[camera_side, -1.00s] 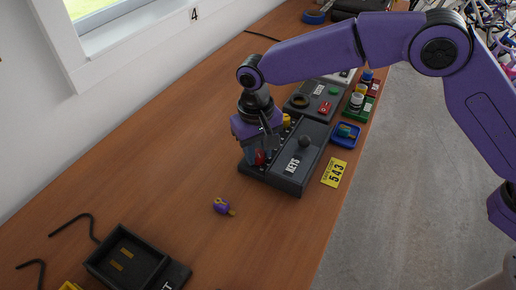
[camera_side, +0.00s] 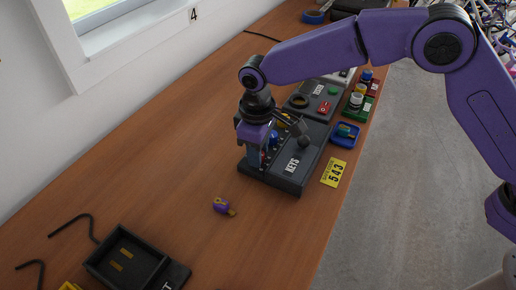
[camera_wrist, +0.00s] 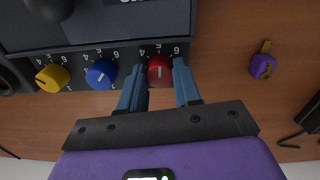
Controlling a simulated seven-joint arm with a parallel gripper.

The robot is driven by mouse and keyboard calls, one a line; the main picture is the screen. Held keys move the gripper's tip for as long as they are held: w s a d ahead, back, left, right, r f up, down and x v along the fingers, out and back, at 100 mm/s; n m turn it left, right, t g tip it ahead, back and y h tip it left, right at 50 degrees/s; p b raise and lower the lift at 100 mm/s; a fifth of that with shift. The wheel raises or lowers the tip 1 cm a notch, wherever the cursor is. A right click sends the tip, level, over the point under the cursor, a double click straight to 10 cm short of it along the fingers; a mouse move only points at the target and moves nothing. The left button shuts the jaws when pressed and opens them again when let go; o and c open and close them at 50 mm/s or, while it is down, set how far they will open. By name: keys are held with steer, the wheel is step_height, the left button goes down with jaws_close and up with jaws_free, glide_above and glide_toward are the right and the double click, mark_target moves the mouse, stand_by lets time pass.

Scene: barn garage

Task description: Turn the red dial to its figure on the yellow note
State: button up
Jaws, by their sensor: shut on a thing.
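The red dial (camera_wrist: 160,71) is on the front face of the dark KEYS box (camera_side: 291,165), at the right end of a row of dials in the wrist view. My gripper (camera_wrist: 160,80) is shut on it, with one blue finger on each side. The figures 4, 5 and 6 show above the dial; its exact pointer setting is hard to tell. In the side view my gripper (camera_side: 259,160) is at the box's left side and hides most of the dials. The yellow note (camera_side: 334,173) lies right of the box and reads 543, with smaller print unreadable.
A blue dial (camera_wrist: 101,74) and a yellow dial (camera_wrist: 52,78) sit beside the red one. A purple and yellow object (camera_side: 223,206) lies on the bench in front. A black tray (camera_side: 126,258) is nearer. A blue tray (camera_side: 345,134) stands behind the note.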

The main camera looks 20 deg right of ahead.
steer(key=shift+r+n, duration=0.1)
steer(key=shift+n, duration=0.4)
steer(key=o, duration=1.1)
steer(key=shift+c, duration=0.2)
step_height(320, 180, up, 17)
steer(key=shift+s+a+r, duration=0.15)
steer(key=shift+s+r, duration=0.05)
steer(key=shift+s, duration=0.05)
steer(key=s+d+f, duration=0.3)
steer(key=s+d, duration=0.6)
steer(key=d, duration=0.2)
steer(key=s+d+f+n, duration=0.1)
steer(key=s+d+f, duration=0.1)
steer(key=s+d, duration=0.7)
steer(key=s+d+f, duration=0.3)
steer(key=s+d, duration=0.7)
steer(key=d, duration=0.5)
steer(key=shift+f+y, duration=0.3)
